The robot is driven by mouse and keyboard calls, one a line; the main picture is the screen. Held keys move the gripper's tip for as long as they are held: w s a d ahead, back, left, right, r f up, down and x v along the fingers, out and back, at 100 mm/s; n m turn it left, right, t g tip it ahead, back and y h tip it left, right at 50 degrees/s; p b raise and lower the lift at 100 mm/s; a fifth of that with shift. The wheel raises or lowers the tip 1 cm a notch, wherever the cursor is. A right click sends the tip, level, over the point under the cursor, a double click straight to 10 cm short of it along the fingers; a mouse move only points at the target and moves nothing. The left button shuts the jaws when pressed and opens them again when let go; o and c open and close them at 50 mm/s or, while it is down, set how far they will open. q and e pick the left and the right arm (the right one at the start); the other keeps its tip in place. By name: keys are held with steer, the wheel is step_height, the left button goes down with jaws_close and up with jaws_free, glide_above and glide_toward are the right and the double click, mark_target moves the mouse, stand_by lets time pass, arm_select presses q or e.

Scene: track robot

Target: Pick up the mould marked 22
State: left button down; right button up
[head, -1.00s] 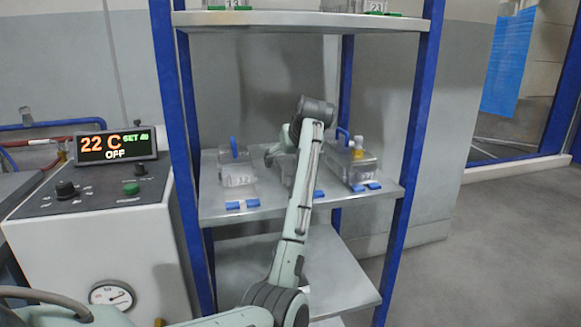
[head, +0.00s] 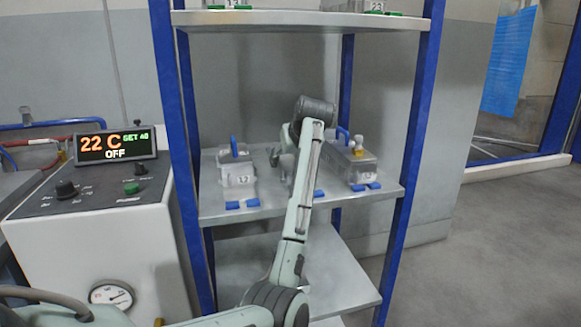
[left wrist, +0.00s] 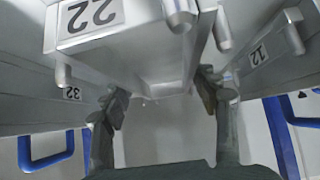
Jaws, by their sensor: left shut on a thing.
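The mould marked 22 (left wrist: 145,45) is a grey metal block with a white label, upside down in the left wrist view. My left gripper (left wrist: 160,102) has a finger on either side and is shut on it; the contact is partly hidden. In the head view, my left gripper (head: 279,156) is at the middle of the shelf, and my arm hides most of the middle mould. The mould marked 12 (head: 238,176) stands to its left, also seen in the left wrist view (left wrist: 280,62). The mould marked 32 (left wrist: 38,103) is on the other side. My right gripper is out of view.
The middle shelf (head: 270,208) sits between blue uprights. A clear-sided mould with a yellow knob (head: 358,163) stands right of my arm. An upper shelf (head: 285,20) is overhead. A control cabinet (head: 100,240) stands at the left. The floor at the right is clear.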

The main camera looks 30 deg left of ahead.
arm_select(q)
steer(key=shift+r, duration=0.3)
